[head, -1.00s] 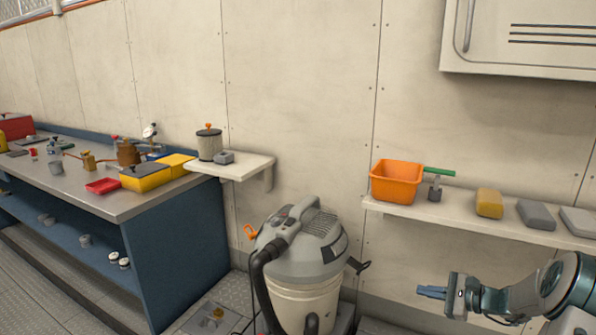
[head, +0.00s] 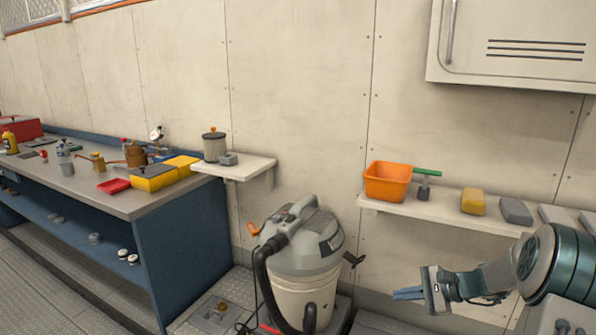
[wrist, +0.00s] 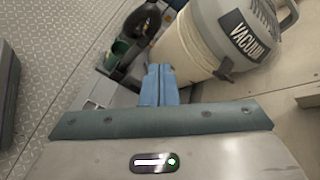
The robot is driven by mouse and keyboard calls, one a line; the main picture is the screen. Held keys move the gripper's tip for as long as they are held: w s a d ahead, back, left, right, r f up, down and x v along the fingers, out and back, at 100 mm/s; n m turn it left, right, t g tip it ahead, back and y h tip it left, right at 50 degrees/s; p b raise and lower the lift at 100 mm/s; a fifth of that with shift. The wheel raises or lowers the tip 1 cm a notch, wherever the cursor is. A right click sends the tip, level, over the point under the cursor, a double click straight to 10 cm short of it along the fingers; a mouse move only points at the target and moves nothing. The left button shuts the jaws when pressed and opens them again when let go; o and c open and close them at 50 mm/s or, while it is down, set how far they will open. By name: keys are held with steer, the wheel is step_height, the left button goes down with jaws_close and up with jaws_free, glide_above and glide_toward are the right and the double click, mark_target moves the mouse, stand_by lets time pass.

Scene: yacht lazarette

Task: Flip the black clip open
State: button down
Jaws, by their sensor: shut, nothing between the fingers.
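The black clip (head: 354,260) sticks out from the right side of the shop vacuum (head: 305,258), at the seam between its grey lid and white drum. It also shows in the wrist view (wrist: 224,70), right of and beyond my fingertips. An orange clip (head: 253,230) sticks out on the vacuum's left side. My gripper (head: 398,294) has its blue fingers shut and empty. It points left, to the right of and lower in the picture than the black clip, with a gap between them. In the wrist view, the closed fingers (wrist: 158,75) point toward the vacuum's base area.
A wall shelf (head: 430,208) with an orange bin (head: 387,181) is above my arm. A smaller shelf (head: 240,168) is above and left of the vacuum. A blue workbench (head: 190,245) stands left. The vacuum's black hose (head: 264,285) curves down its front left.

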steer(key=s+a+r+n+g+h+p, duration=0.45)
steer(key=s+a+r+n+p, duration=0.2)
steer(key=s+a+r, duration=0.5)
steer(key=s+r+n+t+h+p, duration=0.1)
steer(key=s+r+n+h+p, duration=0.5)
steer(key=s, duration=1)
step_height(320, 180, up, 5)
steer(key=shift+s+a+f+n+t+p, duration=0.1)
steer(key=shift+s+a+n+t+p, duration=0.25)
steer(key=shift+n, duration=0.9)
